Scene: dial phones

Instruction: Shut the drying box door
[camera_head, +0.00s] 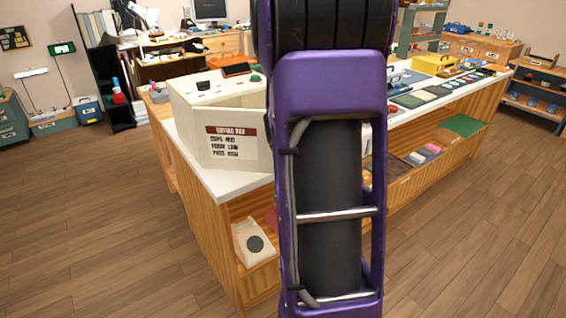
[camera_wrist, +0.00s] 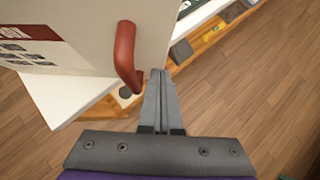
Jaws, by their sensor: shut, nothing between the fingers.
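The drying box (camera_head: 185,115) is a cream box on the white countertop, left of my arm in the head view. Its door (camera_head: 232,152) carries a red and white label and stands ajar, angled out from the box. In the wrist view the door (camera_wrist: 85,20) fills the upper left, with a red bar handle (camera_wrist: 125,55) on its face. My gripper (camera_wrist: 160,75) is shut and empty, its fingertips just right of the handle's lower end, near the door's edge. Whether they touch the door is unclear. My purple arm hides the gripper and handle in the head view.
The white counter (camera_head: 225,185) runs on behind my arm, with mats, a yellow case (camera_head: 434,63) and small items at the right. Shelves below hold a cream container (camera_head: 253,243). Open wooden floor lies on both sides of the counter.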

